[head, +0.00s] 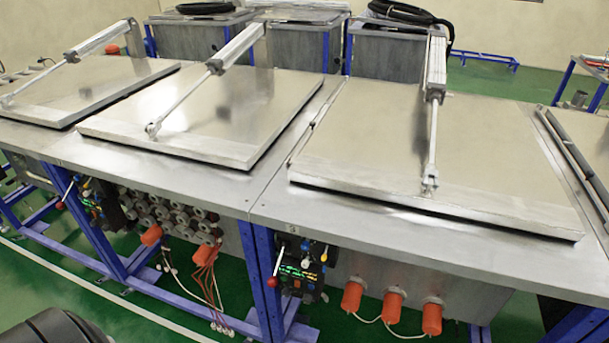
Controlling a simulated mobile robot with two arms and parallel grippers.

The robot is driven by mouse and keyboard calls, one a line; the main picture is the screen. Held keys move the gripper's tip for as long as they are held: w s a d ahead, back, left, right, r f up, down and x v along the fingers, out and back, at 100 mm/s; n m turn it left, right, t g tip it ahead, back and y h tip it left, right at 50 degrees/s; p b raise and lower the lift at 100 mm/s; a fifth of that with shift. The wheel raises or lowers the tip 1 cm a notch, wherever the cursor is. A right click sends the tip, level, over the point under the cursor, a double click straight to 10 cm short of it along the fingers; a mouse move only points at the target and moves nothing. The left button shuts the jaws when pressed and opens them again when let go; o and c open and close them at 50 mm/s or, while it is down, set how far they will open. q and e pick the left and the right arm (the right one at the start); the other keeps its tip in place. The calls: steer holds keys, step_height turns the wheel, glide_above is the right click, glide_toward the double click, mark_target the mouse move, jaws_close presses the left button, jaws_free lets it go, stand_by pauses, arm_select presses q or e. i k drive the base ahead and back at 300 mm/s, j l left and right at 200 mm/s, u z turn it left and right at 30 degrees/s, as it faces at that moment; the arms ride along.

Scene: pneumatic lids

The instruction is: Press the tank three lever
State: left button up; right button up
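A lever with a red knob (272,282) hangs on the front of the tank at the right, beside a dark valve block (300,268) with several coloured parts. The lever slants down and left. That tank's metal lid (370,150) lies flat, with a pneumatic cylinder (435,75) reaching to its front edge. Neither of my grippers is in view.
A similar red-knobbed lever (60,205) is on the tank to the left. Orange fittings (392,306) stick out below the right tank, beside a blue frame leg (262,280).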

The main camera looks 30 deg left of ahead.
mark_target(272, 280)
steer(key=j+u, duration=0.2)
steer(key=u, duration=0.25)
steer(key=k+j+u, duration=0.1)
steer(key=j+u, duration=0.15)
steer(key=u, duration=0.15)
